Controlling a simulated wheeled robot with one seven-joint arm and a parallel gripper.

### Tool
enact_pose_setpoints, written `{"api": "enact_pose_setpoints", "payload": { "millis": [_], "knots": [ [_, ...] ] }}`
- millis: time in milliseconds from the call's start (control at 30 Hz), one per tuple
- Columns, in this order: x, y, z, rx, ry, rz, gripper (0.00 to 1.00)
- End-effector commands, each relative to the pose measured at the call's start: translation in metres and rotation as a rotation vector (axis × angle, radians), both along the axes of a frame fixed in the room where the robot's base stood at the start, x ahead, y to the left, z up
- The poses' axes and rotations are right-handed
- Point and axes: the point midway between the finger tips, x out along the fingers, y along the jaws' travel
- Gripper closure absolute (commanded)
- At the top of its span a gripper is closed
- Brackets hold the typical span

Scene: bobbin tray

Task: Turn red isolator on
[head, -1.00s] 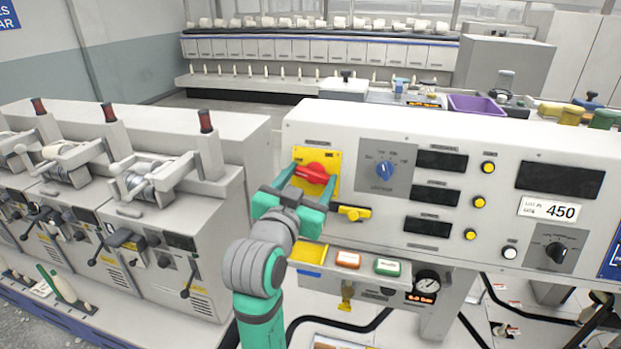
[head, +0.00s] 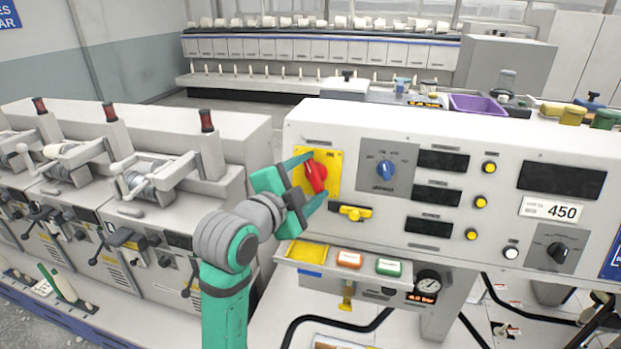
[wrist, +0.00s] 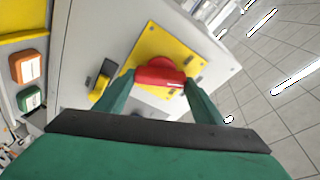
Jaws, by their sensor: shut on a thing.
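The red isolator (head: 316,175) is a red rotary handle on a yellow plate (head: 334,160) at the left of the grey control panel. In the head view the handle stands steeply, tilted from upper left to lower right. My gripper (head: 311,178) is rolled over and shut on the handle, one green finger above it and one below. The wrist view shows the red handle (wrist: 160,74) between my two fingertips, lying across the gap. The handle's middle is partly hidden by my gripper in the head view.
A yellow lever (head: 352,212) sits just below the isolator plate, near my lower finger. A blue selector knob (head: 386,170) is to the right.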

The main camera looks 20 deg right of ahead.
Motion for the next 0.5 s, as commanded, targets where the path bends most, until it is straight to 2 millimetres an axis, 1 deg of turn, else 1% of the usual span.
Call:
{"api": "enact_pose_setpoints", "payload": {
  "millis": [200,500],
  "knots": [
    [-0.0002,-0.0008,0.0012,0.153,-0.105,-0.047,0.6],
    [-0.0005,-0.0027,0.0002,0.302,-0.205,-0.095,0.6]
  ]
}}
